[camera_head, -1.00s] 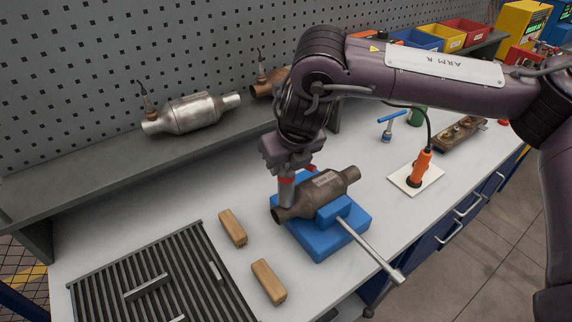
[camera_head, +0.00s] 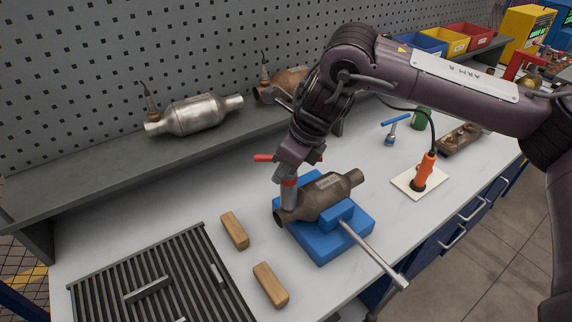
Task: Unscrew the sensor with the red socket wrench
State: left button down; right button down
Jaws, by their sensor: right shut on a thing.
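My right gripper (camera_head: 292,165) is shut on the red socket wrench (camera_head: 265,158), whose red handle sticks out to the left and right of the jaws. The wrench's grey socket (camera_head: 289,196) stands over the left end of the brown converter (camera_head: 328,194). The sensor is not visible; the socket hides that spot. The converter lies clamped in the blue vise (camera_head: 318,247), whose grey lever points to the front right. My left gripper is not in view.
Two wooden blocks (camera_head: 234,230) (camera_head: 270,285) lie left of the vise, beside a slotted black rack (camera_head: 160,285). A blue-handled wrench (camera_head: 394,121) and an orange tool (camera_head: 426,168) on a white pad stand right. A silver converter (camera_head: 194,114) sits on the shelf behind.

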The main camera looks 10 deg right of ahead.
dwell(0.3)
jog(key=n, duration=0.2)
jog(key=n+g+p, duration=0.1)
jog(key=n, duration=0.1)
jog(key=shift+s+a+r+g+y, duration=0.1)
jog(key=shift+s+r+g+y, duration=0.1)
jog(key=shift+g+y, duration=0.15)
jog(key=shift+n+p, duration=0.45)
jog(key=shift+n, duration=0.15)
jog(key=shift+f+n+g+y, duration=0.15)
jog(key=shift+n+g+y, duration=0.1)
jog(key=shift+n, duration=0.15)
jog(key=n+p, duration=0.1)
jog(key=n+g+p, duration=0.1)
jog(key=n+p, duration=0.1)
jog(key=n, duration=0.1)
jog(key=shift+s+r+g, duration=0.2)
jog(key=shift+r+g, duration=0.05)
jog(key=shift+g, duration=0.05)
jog(key=shift+f+n+g+p, duration=0.15)
jog(key=shift+n+g+p, duration=0.25)
jog(key=shift+n, duration=0.3)
jog(key=shift+s+f, duration=0.1)
